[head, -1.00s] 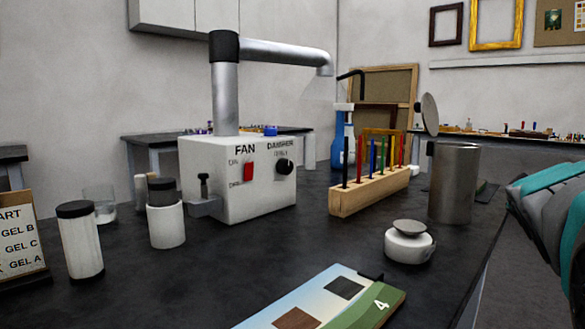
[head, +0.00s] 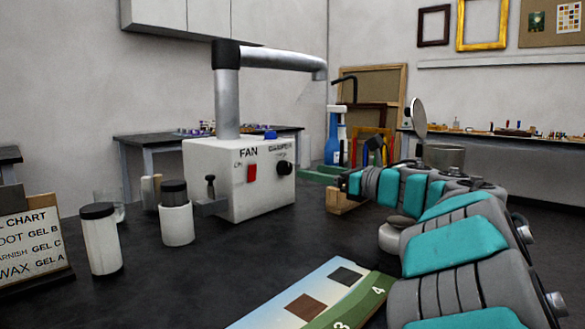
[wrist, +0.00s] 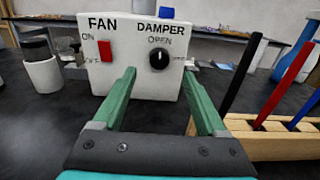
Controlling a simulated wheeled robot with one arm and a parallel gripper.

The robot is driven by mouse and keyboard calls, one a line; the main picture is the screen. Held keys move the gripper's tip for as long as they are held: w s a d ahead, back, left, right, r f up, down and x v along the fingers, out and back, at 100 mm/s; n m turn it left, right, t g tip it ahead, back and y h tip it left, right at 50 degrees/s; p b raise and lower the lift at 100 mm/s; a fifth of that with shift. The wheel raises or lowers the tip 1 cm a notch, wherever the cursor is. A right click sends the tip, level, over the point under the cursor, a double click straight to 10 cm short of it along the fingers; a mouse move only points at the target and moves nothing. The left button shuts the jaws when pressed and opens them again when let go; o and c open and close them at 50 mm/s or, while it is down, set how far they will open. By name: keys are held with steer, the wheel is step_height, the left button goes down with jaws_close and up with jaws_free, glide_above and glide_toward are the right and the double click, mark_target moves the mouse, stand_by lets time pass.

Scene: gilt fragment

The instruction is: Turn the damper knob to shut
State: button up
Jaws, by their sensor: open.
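The white box (head: 238,182) carries FAN and DAMPER labels and stands on the dark bench. The round black damper knob (head: 284,168) is on its front, right of the red fan switch (head: 252,172). In the wrist view the knob (wrist: 159,61) shows a pale mark at its top, toward the word OPEN; the label at its right is too small to read surely. My gripper (wrist: 159,72) is open and empty, its green fingers pointing at the box, with the knob between the fingertips in the picture but apart from them. In the head view its fingers (head: 325,171) are right of the knob.
A wooden rack with colored sticks (wrist: 265,138) stands close to the right finger. A metal duct (head: 228,100) rises from the box. White jars (head: 100,240) and a small lever (head: 210,187) are left. A numbered board (head: 330,295) lies in front.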

mark_target(288, 167)
steer(key=p+x, duration=0.1)
steer(key=x, duration=0.6)
steer(key=shift+w+a+f, duration=0.15)
steer(key=shift+w+a, duration=0.05)
steer(key=shift+a, duration=0.1)
jaws_close()
stand_by(0.4)
